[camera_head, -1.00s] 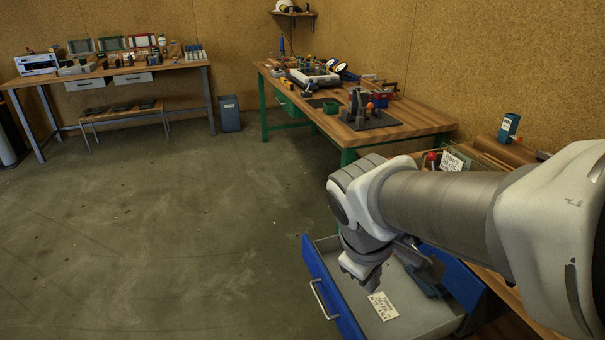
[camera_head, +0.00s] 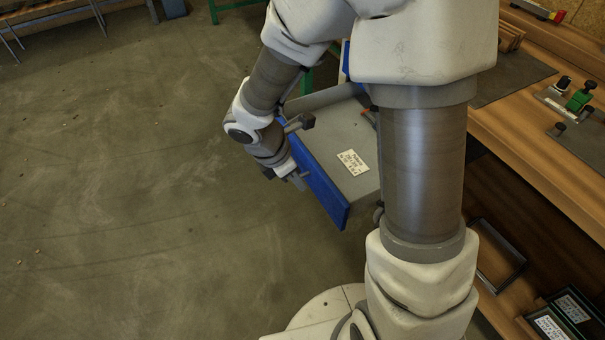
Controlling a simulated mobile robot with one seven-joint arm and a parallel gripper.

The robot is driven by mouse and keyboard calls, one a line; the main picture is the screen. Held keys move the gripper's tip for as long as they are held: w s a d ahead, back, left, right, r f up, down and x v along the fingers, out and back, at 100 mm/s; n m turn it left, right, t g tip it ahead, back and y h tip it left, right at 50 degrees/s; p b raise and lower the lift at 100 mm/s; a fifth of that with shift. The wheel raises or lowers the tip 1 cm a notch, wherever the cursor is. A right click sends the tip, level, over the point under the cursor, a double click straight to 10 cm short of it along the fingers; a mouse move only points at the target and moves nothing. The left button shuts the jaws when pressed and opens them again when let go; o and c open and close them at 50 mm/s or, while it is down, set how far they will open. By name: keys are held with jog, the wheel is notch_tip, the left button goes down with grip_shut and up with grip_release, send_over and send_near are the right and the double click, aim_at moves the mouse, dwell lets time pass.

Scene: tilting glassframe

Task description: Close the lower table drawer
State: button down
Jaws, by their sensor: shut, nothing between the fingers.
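The open drawer has a blue front (camera_head: 325,192) and a grey inside with a white lettered card (camera_head: 352,156) on its floor. It is pulled out to the left from under the workbench. My gripper (camera_head: 299,182) is shut and empty, pointing down on the outer side of the blue front, close to it. I cannot tell whether it touches the front. The drawer's handle is not clearly visible behind my gripper. My arm hides the drawer's right side and where it enters the bench.
The wooden workbench top (camera_head: 545,140) fills the right side, with a green-topped tool (camera_head: 580,97) on it. Dark trays with labels (camera_head: 562,318) lie at the lower right. The concrete floor (camera_head: 110,200) left of the drawer is clear.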

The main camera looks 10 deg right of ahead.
aim_at(332, 191)
jog(key=shift+w+d+f+b, duration=0.3)
jog(key=shift+d+f+b, duration=0.35)
jog(key=shift+d+f, duration=0.5)
jog(key=shift+w+d+f+b, duration=0.25)
jog(key=shift+d+f+b, duration=0.4)
jog(key=shift+d+f, duration=0.55)
jog(key=shift+w+d+f+b, duration=0.3)
jog(key=shift+d+f+b, duration=0.35)
jog(key=shift+d+f, duration=0.5)
jog(key=shift+a+f, duration=0.1)
jog(key=shift+f, duration=0.05)
jog(key=shift+w+d, duration=0.15)
jog(key=shift+d, duration=0.4)
jog(key=w+d+p, duration=0.3)
jog(key=d+p, duration=0.3)
jog(key=d, duration=0.6)
jog(key=w+d+p, duration=0.3)
jog(key=d+p, duration=0.2)
jog(key=d, duration=0.8)
jog(key=shift+w+p, duration=0.35)
jog(key=shift+w, duration=0.05)
